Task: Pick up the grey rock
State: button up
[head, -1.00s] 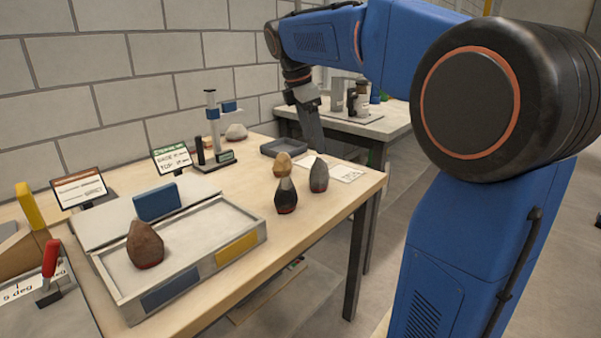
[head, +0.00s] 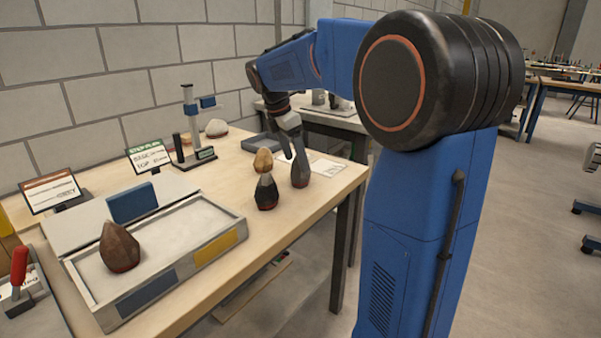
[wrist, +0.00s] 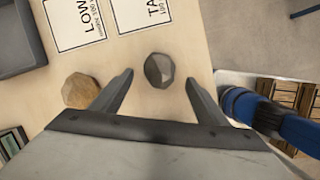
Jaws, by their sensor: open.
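The grey rock (head: 300,171) stands upright on the wooden table near its right end. In the wrist view the faceted grey rock (wrist: 159,70) lies between my two fingertips, with a gap on each side. My gripper (head: 292,148) is open and points down at the top of the rock in the head view. Its fingers (wrist: 159,84) reach to either side of the rock without visible contact. The rock's base is hidden from above.
A tan rock (head: 263,160) appears on or just behind a dark rock (head: 266,192), close left of the grey rock. A brown rock (head: 120,247) sits in the sandbed tray (head: 210,256). Printed cards (wrist: 78,22) and a dark tray (wrist: 20,40) lie nearby.

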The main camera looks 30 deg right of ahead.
jog(key=shift+x, duration=3.1)
jog(key=shift+d+r, duration=0.1)
jog(key=shift+d, duration=0.05)
jog(key=shift+c, duration=0.6)
jog(key=c, duration=1.4)
